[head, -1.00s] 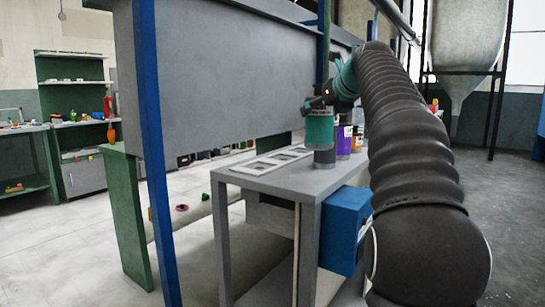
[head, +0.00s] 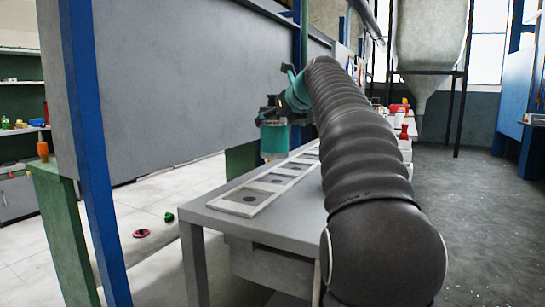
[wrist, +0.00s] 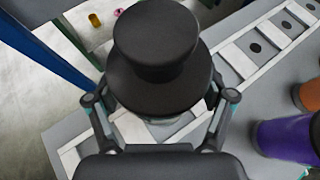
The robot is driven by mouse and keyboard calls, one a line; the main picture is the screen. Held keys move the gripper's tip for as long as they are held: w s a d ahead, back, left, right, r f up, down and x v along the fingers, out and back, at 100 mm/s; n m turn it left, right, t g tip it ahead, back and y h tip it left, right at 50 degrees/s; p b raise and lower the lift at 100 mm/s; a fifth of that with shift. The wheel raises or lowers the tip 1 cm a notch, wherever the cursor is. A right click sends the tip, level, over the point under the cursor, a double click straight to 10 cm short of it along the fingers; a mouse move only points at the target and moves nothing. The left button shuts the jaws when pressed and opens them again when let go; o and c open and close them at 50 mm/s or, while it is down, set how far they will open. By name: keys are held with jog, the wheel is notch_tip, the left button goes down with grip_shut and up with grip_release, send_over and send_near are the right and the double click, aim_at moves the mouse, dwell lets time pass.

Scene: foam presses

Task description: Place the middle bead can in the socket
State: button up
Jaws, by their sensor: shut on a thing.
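My gripper (wrist: 160,106) is shut on a can (wrist: 155,45) with a stepped black top, seen from above in the wrist view. A pale rack (head: 222,204) of square sockets with dark round holes lies along that table. One socket (wrist: 238,60) shows just right of the can in the wrist view. The can hides part of the rack, and I cannot tell which socket, if any, is beneath it.
A purple can (wrist: 285,138) and an orange can (wrist: 308,95) stand on the table at the right of the wrist view. A grey panel (head: 180,80) with a blue post (head: 88,130) stands behind the table. Bare tabletop (head: 255,228) lies in front of the rack.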

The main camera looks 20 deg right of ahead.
aim_at(283, 141)
jog(key=f, duration=0.3)
jog(key=shift+s+d+b, duration=0.1)
jog(key=shift+d+b, duration=0.1)
jog(key=shift+b, duration=0.2)
jog(key=shift+f+b, duration=0.65)
jog(key=shift+f, duration=1.25)
jog(key=o, duration=1.3)
jog(key=shift+f, duration=0.15)
jog(key=shift+s+r, duration=0.2)
jog(key=v, duration=0.7)
jog(key=shift+s, duration=0.1)
